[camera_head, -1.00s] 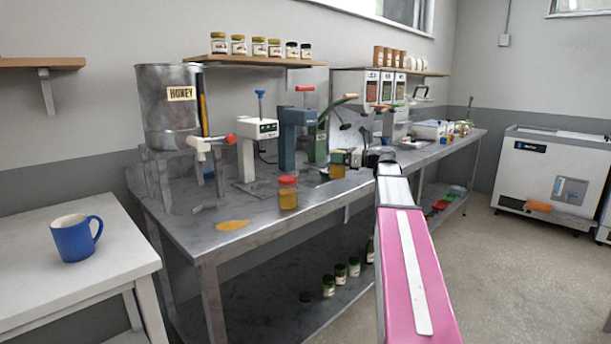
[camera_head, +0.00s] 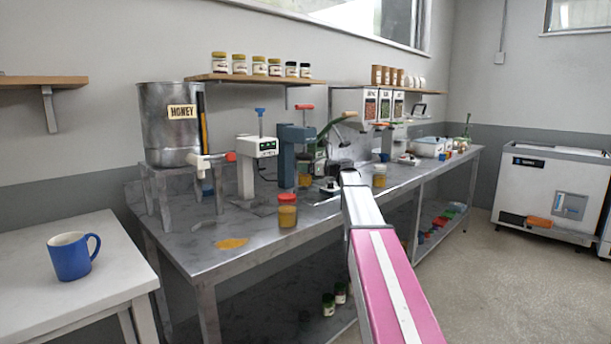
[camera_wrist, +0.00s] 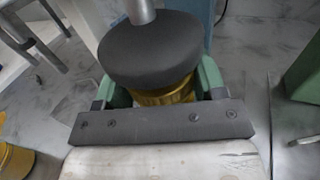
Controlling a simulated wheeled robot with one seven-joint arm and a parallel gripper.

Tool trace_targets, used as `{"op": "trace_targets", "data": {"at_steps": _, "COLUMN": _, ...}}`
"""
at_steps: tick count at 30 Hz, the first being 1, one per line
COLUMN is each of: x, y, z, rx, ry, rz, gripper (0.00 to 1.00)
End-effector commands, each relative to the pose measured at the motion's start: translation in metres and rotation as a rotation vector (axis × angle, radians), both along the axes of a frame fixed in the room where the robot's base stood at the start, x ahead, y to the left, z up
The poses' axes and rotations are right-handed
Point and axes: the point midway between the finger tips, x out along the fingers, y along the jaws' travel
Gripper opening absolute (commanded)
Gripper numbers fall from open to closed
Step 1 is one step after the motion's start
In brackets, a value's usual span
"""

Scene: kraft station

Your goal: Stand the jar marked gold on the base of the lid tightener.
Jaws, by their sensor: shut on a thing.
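My gripper (camera_wrist: 163,92) is shut on a jar with a gold-coloured band or lid (camera_wrist: 168,95); its label is not readable. In the wrist view the jar is right below a dark round press pad on a metal shaft (camera_wrist: 150,50), which hides most of its top. In the head view the held jar (camera_head: 304,179) is in front of the blue lid tightener (camera_head: 287,155) with the red handle. The jar looks upright. Its underside and the tightener's base are hidden, so I cannot tell whether they touch.
A red-lidded amber jar (camera_head: 287,211) stands near the bench's front edge, left of my gripper. Another amber jar (camera_head: 379,176) stands to the right. A white machine (camera_head: 246,165) and the honey tank (camera_head: 170,125) are at left. A yellow puddle (camera_head: 231,243) lies on the bench.

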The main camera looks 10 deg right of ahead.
Motion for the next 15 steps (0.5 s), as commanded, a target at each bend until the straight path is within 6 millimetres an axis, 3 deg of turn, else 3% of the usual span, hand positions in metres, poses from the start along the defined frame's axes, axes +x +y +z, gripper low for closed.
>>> {"op": "trace_targets", "data": {"at_steps": 10, "x": 0.0, "y": 0.001, "z": -0.031, "rx": 0.001, "ry": 0.002, "rz": -0.001, "gripper": 0.28}}
{"op": "trace_targets", "data": {"at_steps": 15, "x": 0.001, "y": 0.001, "z": -0.035, "rx": 0.001, "ry": -0.001, "rz": 0.0, "gripper": 0.28}}
